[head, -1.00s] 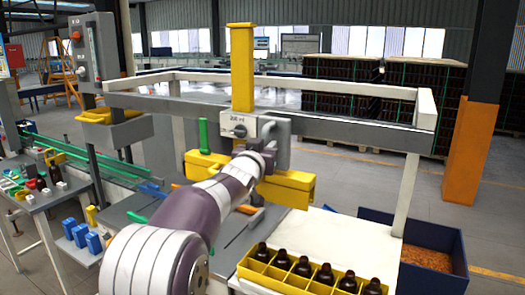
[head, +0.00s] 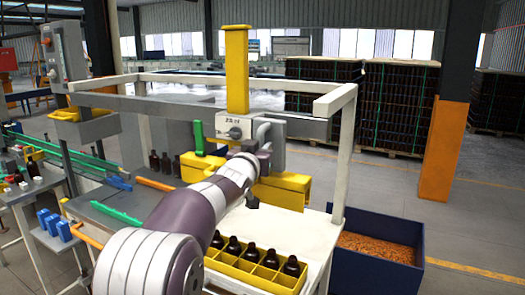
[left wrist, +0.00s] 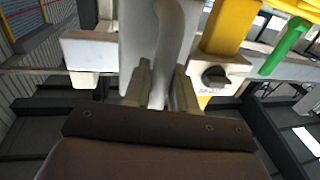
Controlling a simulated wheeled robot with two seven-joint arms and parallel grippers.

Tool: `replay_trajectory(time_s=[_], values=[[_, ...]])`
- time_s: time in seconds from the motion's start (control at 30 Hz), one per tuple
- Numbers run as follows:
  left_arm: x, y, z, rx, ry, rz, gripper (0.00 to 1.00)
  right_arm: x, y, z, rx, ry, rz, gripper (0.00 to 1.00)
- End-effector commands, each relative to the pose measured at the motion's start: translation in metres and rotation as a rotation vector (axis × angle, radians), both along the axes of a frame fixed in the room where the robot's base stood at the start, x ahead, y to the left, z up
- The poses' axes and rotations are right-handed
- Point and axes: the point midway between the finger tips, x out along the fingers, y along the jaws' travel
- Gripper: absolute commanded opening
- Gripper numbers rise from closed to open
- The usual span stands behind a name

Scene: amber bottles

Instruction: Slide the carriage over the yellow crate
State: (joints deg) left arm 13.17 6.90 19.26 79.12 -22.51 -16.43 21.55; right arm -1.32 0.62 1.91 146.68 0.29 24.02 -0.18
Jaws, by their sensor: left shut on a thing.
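The carriage (head: 237,70) is a yellow upright with a grey, labelled knob box and a wide yellow head (head: 285,192) below, hanging from the overhead rail. My left gripper (head: 260,150) is shut on the carriage's grey handle (head: 265,131). In the left wrist view, the left gripper's fingers (left wrist: 162,88) close around the handle (left wrist: 172,45), beside the knob box (left wrist: 215,75). The yellow crate (head: 255,283) stands on a white table, with dark bottles in its back row. The head appears above and behind the crate; I cannot tell whether they line up. My arm hides the crate's left end.
The rail frame ends at a white post (head: 343,155) right of the carriage. A blue bin (head: 375,222) with orange-brown contents stands beyond it. Several dark bottles (head: 165,162) stand behind left. A side table (head: 20,190) is at far left.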

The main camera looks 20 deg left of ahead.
Motion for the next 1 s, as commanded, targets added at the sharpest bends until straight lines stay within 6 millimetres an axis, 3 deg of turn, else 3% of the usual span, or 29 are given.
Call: replay_trajectory(time_s=[0.4,0.43,0.47,0.8,1.0], values=[[0.001,-0.003,-0.003,-0.003,0.005,-0.005,0.00,0.000,0.000,0.000,0.000,0.000,0.000,0.43],[0.001,-0.003,-0.003,-0.003,0.005,-0.005,0.32,0.000,0.000,0.000,0.000,0.000,0.000,0.43],[0.001,-0.003,-0.003,-0.003,0.005,-0.005,0.42,0.000,0.000,0.000,0.000,0.000,0.000,0.43],[-0.002,-0.002,-0.001,-0.001,0.000,-0.004,0.43,0.000,0.000,-0.002,0.000,0.000,0.000,0.43],[-0.033,-0.007,-0.004,0.000,-0.002,-0.003,0.43,0.000,0.000,-0.018,0.000,0.000,0.000,0.43]])
